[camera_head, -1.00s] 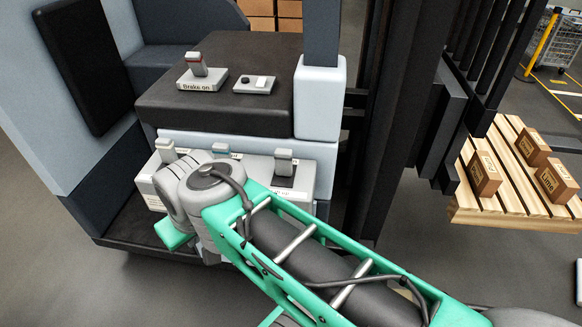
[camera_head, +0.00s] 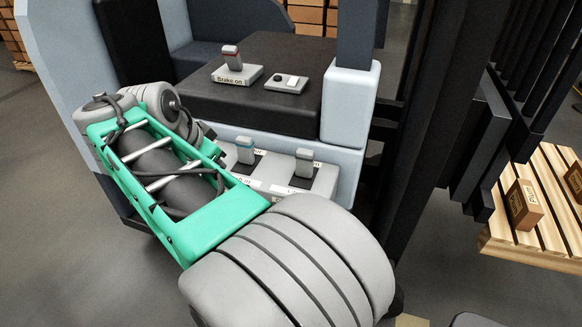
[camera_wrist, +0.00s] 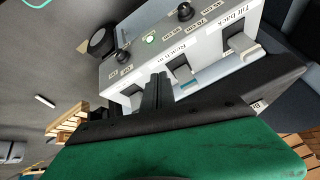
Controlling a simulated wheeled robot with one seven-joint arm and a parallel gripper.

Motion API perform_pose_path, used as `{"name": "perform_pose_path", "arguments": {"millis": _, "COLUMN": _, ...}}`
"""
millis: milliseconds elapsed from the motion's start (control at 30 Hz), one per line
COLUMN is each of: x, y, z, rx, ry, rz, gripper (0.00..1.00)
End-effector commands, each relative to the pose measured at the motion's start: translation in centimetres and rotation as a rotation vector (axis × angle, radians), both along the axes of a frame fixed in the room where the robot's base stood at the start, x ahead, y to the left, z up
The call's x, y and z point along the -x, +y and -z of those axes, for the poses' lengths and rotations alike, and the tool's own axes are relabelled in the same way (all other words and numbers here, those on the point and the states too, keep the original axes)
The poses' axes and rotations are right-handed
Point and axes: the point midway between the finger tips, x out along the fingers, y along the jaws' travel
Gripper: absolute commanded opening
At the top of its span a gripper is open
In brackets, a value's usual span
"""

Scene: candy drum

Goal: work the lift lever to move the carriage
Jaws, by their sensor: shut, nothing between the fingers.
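The lever console (camera_head: 270,178) is on the truck's side. In the wrist view the levers read "Tilt back" (camera_wrist: 240,42) and "Reach in" (camera_wrist: 180,68), with a third lever (camera_wrist: 132,92) at left. My gripper (camera_wrist: 157,80) is shut and empty, its fingers between the third and "Reach in" levers; contact is unclear. The arm hides it in the head view. The black carriage (camera_head: 475,150) stands at right.
A "Brake on" switch (camera_head: 233,60) and small switch box (camera_head: 286,83) sit on the black top. A light post base (camera_head: 350,103) stands right of the console. A slatted pallet (camera_head: 500,240) with boxes (camera_head: 524,204) lies at right. Open floor is at lower left.

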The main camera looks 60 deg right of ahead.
Motion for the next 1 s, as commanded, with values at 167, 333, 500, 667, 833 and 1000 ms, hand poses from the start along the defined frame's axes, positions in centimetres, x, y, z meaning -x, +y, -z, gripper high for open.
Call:
{"name": "perform_pose_path", "arguments": {"millis": 167, "x": 7.0, "y": -6.6, "z": -0.7, "rx": 0.098, "ry": -0.178, "rz": 0.807, "gripper": 0.0}}
{"name": "perform_pose_path", "arguments": {"millis": 333, "x": 9.5, "y": -7.6, "z": -0.8, "rx": 0.143, "ry": -0.242, "rz": 1.046, "gripper": 0.0}}
{"name": "perform_pose_path", "arguments": {"millis": 500, "x": 10.4, "y": -8.8, "z": 1.3, "rx": 0.144, "ry": -0.241, "rz": 1.047, "gripper": 0.0}}
{"name": "perform_pose_path", "arguments": {"millis": 667, "x": 11.5, "y": -10.7, "z": 3.9, "rx": 0.144, "ry": -0.239, "rz": 1.046, "gripper": 0.0}}
{"name": "perform_pose_path", "arguments": {"millis": 833, "x": 12.6, "y": -12.6, "z": 6.8, "rx": 0.142, "ry": -0.239, "rz": 1.044, "gripper": 0.0}}
{"name": "perform_pose_path", "arguments": {"millis": 1000, "x": 12.0, "y": -15.4, "z": 6.4, "rx": 0.142, "ry": -0.24, "rz": 1.042, "gripper": 0.0}}
